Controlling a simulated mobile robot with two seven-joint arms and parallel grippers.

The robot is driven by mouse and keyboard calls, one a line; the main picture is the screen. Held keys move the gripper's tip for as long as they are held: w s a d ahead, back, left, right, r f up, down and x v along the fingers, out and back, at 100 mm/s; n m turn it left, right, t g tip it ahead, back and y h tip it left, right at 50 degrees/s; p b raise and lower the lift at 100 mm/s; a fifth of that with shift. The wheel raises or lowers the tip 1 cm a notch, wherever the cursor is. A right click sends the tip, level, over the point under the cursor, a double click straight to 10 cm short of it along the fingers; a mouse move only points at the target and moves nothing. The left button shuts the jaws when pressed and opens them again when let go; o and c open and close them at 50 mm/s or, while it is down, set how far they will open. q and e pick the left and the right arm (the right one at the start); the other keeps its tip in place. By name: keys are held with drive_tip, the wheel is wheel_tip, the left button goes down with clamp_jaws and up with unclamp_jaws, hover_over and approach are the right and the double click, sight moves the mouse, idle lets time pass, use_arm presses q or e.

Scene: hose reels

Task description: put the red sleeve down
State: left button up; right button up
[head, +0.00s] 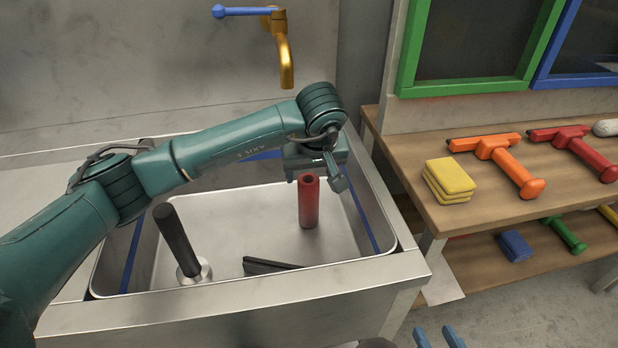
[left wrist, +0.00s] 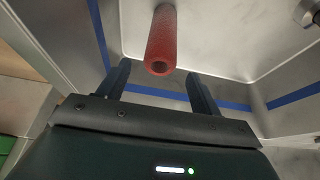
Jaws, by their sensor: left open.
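The red sleeve (head: 309,206) is a hollow tube standing upright in the metal sink (head: 240,215), toward its right side. My left gripper (head: 318,178) is just above and behind its top end, with its jaws apart. In the left wrist view the sleeve (left wrist: 161,38) lies beyond the open fingertips (left wrist: 158,75), its open end facing the camera and nothing between the fingers. My right gripper (head: 438,338) shows only as two separated blue fingertips at the bottom edge.
A black-handled tool (head: 177,240) and a dark flat piece (head: 268,266) are in the sink. A brass tap (head: 285,60) hangs above it. Yellow sponges (head: 448,180), an orange tool (head: 510,165) and a red tool (head: 583,150) lie on the right shelf. The sink's middle floor is clear.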

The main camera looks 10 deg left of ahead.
use_arm(q)
drive_tip(key=v, duration=0.7)
